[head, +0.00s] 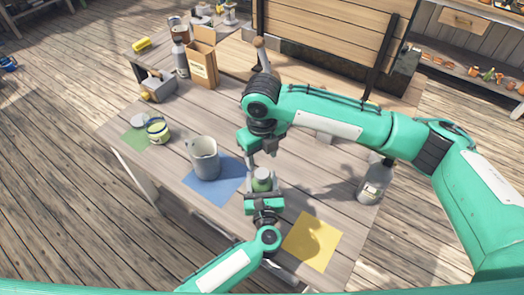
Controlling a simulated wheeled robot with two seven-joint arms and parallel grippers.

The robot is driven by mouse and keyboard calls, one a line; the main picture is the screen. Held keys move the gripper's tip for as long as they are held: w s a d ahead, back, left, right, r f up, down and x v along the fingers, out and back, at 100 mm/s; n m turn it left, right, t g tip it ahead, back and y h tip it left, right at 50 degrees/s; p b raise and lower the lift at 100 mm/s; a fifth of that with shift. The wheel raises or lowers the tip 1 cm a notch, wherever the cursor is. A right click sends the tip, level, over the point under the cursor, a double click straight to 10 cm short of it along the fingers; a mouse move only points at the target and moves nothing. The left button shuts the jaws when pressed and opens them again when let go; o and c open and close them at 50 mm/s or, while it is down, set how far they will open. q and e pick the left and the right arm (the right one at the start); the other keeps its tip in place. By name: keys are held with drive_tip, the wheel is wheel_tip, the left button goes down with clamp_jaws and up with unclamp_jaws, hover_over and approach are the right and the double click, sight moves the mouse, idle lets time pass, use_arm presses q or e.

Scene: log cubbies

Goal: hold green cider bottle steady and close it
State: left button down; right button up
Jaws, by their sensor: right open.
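The green cider bottle (262,182) stands near the front edge of the table, in the middle of the head view. My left gripper (263,187) comes from below and has one finger on each side of it, seemingly clasping it. My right gripper (262,161) points down from above, its open fingers just over the bottle's top. The fingers and wrist partly hide the bottle. I cannot tell whether a cap or stopper is on it.
A grey pail (204,158) stands on a blue mat (215,190) to the left. A grey bottle (372,184) stands to the right, and a yellow mat (311,241) lies clear at the front.

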sight(262, 173)
wheel_tip(262, 173, down, 7)
idle(0.4)
